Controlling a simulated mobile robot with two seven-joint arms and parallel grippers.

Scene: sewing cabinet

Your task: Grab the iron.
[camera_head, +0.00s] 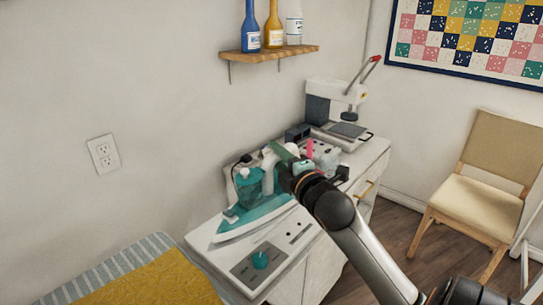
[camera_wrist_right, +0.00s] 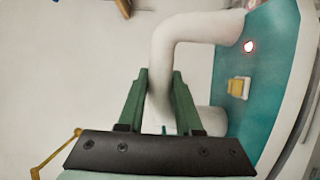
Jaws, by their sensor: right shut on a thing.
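The iron (camera_head: 258,212) is teal and white and rests on its station (camera_head: 262,262), a white base with a teal knob, on the white cabinet. In the right wrist view the iron's teal body (camera_wrist_right: 262,75) fills the right side, with a red light and a yellow button. Its white curved handle (camera_wrist_right: 163,60) runs between the green fingers. My right gripper (camera_head: 279,158) is at the handle, and its fingers (camera_wrist_right: 161,82) are shut on it. The arm hides part of the iron's back end. My left gripper is not in view.
A white press machine (camera_head: 325,108) with a red-tipped lever stands at the cabinet's far end. A wall shelf (camera_head: 270,54) holds bottles above. A chair (camera_head: 478,205) stands at right. A yellow cloth (camera_head: 150,285) lies at front left.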

